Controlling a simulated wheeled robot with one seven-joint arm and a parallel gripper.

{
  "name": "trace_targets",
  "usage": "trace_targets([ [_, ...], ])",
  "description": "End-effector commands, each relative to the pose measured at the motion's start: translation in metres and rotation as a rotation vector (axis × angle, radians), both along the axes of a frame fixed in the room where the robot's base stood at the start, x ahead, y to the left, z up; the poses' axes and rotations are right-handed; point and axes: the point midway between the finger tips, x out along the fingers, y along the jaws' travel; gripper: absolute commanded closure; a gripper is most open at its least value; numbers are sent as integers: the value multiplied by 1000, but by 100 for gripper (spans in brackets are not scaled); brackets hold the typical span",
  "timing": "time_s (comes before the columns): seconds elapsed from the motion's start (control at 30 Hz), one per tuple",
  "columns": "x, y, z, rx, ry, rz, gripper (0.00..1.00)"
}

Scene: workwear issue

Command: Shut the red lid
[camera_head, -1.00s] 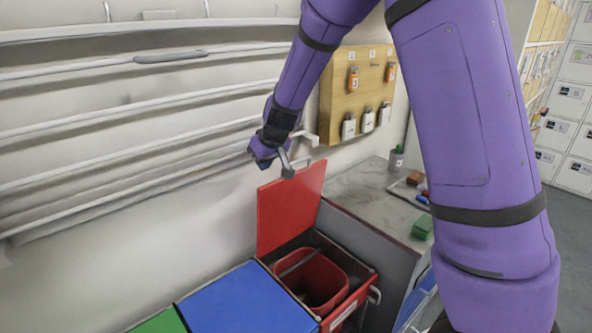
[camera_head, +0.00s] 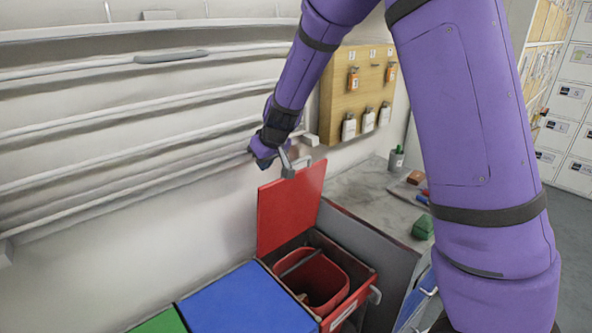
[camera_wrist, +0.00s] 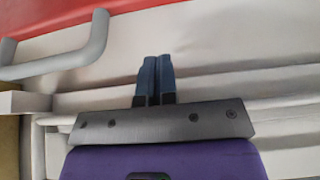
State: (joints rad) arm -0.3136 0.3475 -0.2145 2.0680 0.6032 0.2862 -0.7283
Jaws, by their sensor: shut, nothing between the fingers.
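The red lid (camera_head: 286,212) stands open, roughly upright, at the back of the bin unit. A grey bar handle (camera_head: 288,167) sits at its top edge. In the wrist view the handle (camera_wrist: 88,52) is at the upper left and a strip of the red lid (camera_wrist: 60,17) runs along the top. My gripper (camera_head: 264,162) is beside the handle, on the wall side. Its dark blue fingers (camera_wrist: 155,62) are together with nothing between them, and they look apart from the handle and lid. The open compartment below holds a red bucket (camera_head: 341,284).
A shut blue lid (camera_head: 245,303) and a green lid (camera_head: 160,323) lie to the left. A grey counter (camera_head: 358,198) with small items is to the right. A wooden board (camera_head: 343,95) with hanging tags and a ribbed white wall (camera_head: 120,180) stand close behind.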

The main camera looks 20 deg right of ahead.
Motion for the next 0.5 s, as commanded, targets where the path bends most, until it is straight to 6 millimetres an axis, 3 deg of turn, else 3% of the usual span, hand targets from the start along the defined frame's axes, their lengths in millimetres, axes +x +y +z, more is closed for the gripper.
trace_targets([
  [0.5, 0, 0, -6, 0, 0, -1, 100],
])
